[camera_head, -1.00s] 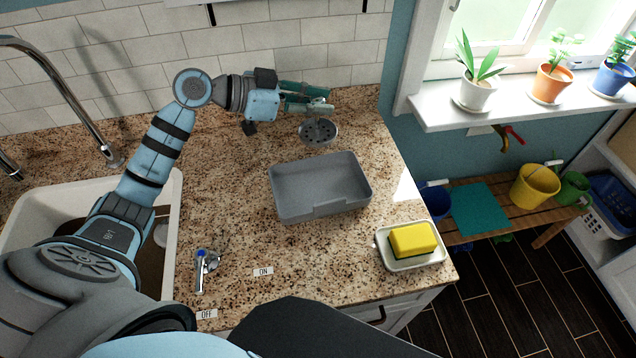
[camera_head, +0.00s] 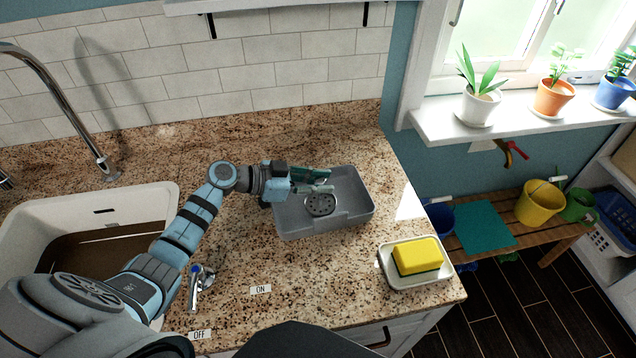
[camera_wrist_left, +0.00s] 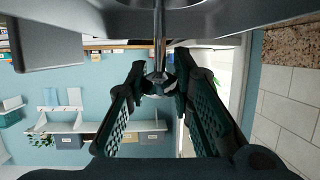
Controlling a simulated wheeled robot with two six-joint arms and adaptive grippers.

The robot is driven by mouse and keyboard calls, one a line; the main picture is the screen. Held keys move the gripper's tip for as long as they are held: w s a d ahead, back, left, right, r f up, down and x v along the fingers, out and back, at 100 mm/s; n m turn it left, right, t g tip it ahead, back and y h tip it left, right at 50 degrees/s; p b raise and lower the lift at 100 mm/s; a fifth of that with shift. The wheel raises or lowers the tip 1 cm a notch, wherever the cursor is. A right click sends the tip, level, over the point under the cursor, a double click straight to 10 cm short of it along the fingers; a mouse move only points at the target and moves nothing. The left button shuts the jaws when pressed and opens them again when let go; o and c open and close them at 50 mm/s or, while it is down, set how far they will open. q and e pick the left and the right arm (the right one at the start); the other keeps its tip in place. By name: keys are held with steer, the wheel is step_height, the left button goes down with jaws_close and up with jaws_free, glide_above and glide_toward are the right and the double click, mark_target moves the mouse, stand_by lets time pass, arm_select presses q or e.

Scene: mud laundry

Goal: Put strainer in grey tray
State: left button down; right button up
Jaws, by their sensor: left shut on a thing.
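The strainer (camera_head: 320,204), a round metal disc with holes, shows at the lower side of my left gripper's fingers. My left gripper (camera_head: 322,182) is shut on the strainer and holds it over the inside of the grey tray (camera_head: 352,230). I cannot tell whether the strainer touches the tray floor. In the left wrist view, the strainer's thin metal handle (camera_wrist_left: 158,40) comes down between the green fingers of the gripper (camera_wrist_left: 155,88). The grey tray lies on the speckled counter, its left rim partly hidden by my gripper. My right gripper is not in view.
A white dish with a yellow sponge (camera_head: 417,257) sits right of the tray near the counter edge. A sink (camera_head: 105,205) with a tall faucet is at left. A small tap (camera_head: 197,285) stands in front. The counter behind the tray is clear.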

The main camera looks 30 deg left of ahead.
arm_select(q)
steer(key=c, duration=1.4)
jaws_free()
steer(key=v, duration=1.2)
steer(key=shift+a, duration=0.1)
